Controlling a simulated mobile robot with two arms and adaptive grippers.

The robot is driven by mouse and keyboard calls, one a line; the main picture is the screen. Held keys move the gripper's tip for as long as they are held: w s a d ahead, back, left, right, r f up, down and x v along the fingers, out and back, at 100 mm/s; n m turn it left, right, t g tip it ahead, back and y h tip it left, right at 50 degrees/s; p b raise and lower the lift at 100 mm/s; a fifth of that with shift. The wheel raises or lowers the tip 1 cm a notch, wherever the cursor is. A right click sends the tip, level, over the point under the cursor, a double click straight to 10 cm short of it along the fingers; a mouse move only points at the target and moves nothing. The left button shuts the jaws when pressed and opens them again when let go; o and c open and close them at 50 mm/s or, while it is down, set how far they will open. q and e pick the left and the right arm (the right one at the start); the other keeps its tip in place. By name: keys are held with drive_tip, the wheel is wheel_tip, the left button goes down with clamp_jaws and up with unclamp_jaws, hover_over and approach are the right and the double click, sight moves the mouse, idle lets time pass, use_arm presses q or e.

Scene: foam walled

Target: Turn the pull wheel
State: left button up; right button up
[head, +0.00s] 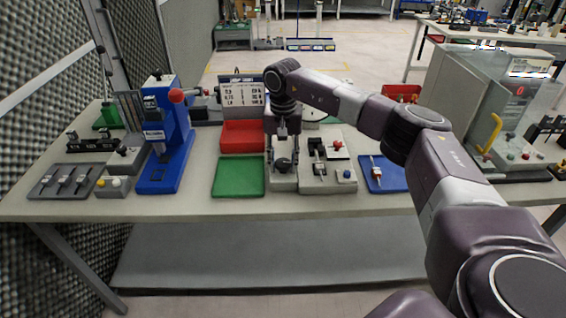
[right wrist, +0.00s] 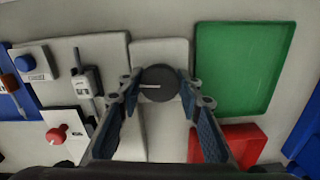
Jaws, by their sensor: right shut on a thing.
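The pull wheel (right wrist: 159,83) is a dark round knob with a pale line across its face. It sits on a light grey block (right wrist: 160,48). In the head view the wheel (head: 283,164) shows low on the block's front, under my right gripper. My right gripper (right wrist: 160,88) comes down from above and is shut on the wheel, one finger on each side of it. In the head view my right gripper (head: 283,150) partly hides the block. My left gripper is not in view.
A green tray (head: 238,177) and a red bin (head: 241,136) lie left of the block. A panel (head: 327,178) with a red knob and a blue knob stands right of it, then a blue tray (head: 384,173). A blue press (head: 165,135) stands further left. The table's front strip is clear.

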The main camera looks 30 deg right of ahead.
sight(283, 162)
drive_tip(key=m, duration=0.4)
drive_tip(key=shift+r, duration=0.1)
drive_tip(key=m, duration=0.3)
drive_tip(key=shift+m+p, duration=0.4)
drive_tip(key=m, duration=0.6)
drive_tip(key=shift+m+p, duration=0.3)
drive_tip(key=shift+p, duration=0.05)
drive_tip(key=o, duration=1.2)
drive_tip(key=shift+c, duration=0.2)
wheel_tip(283, 162, up, 12)
